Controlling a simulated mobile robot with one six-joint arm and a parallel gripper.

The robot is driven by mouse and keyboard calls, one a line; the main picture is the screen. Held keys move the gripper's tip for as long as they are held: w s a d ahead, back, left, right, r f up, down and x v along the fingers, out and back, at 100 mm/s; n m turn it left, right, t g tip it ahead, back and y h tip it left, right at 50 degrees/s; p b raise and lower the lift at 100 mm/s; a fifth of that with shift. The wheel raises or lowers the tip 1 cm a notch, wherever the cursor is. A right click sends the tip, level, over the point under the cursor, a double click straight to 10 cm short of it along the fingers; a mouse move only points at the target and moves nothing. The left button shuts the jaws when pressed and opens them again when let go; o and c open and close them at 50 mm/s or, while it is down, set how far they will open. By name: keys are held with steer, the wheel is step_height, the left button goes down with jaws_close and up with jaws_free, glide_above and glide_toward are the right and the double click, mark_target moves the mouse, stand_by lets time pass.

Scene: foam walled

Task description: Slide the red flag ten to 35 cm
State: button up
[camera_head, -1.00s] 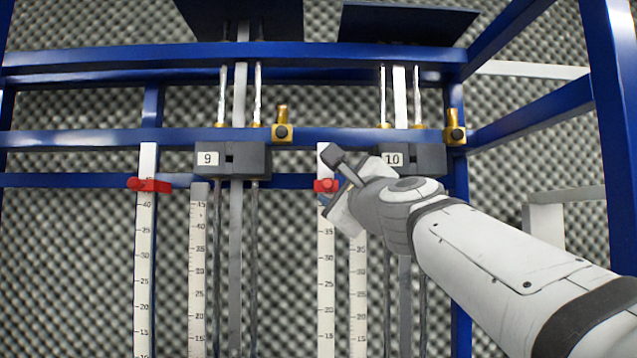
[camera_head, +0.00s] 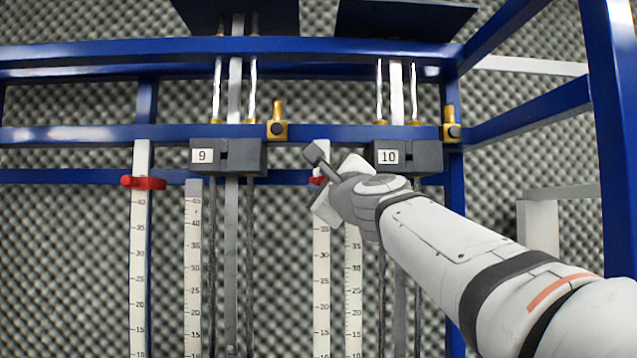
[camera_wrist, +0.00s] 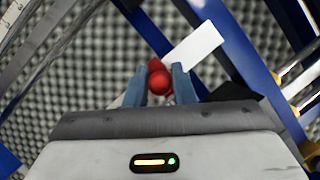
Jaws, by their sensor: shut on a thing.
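The red flag (camera_head: 317,176) of station 10 is on the white scale (camera_head: 321,260) left of the block marked 10 (camera_head: 408,157). It sits above the 35 mark, near the scale's top. My gripper (camera_head: 322,181) covers most of it in the head view. In the wrist view the red flag's round knob (camera_wrist: 159,82) is between the two blue-grey fingers of my gripper (camera_wrist: 160,84), which is shut on it. The scale's white end (camera_wrist: 194,55) shows beyond the fingers. The scale marks beside the flag are hidden by my gripper.
A second red flag (camera_head: 143,182) sits high on the left scale (camera_head: 137,270), beside the block marked 9 (camera_head: 228,156). Blue frame bars (camera_head: 60,135) cross behind. Brass fittings (camera_head: 278,122) and thin vertical rods stand close by. A blue post (camera_head: 612,120) rises at the right.

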jaws_close()
step_height(320, 180, down, 10)
steer(key=b, duration=1)
steer(key=shift+f, duration=0.1)
steer(key=o, duration=0.6)
jaws_free()
steer(key=shift+s, duration=0.1)
steer(key=b+v, duration=0.2)
steer(key=v, duration=0.5)
steer(key=shift+s+d, duration=0.1)
steer(key=shift+s, duration=0.25)
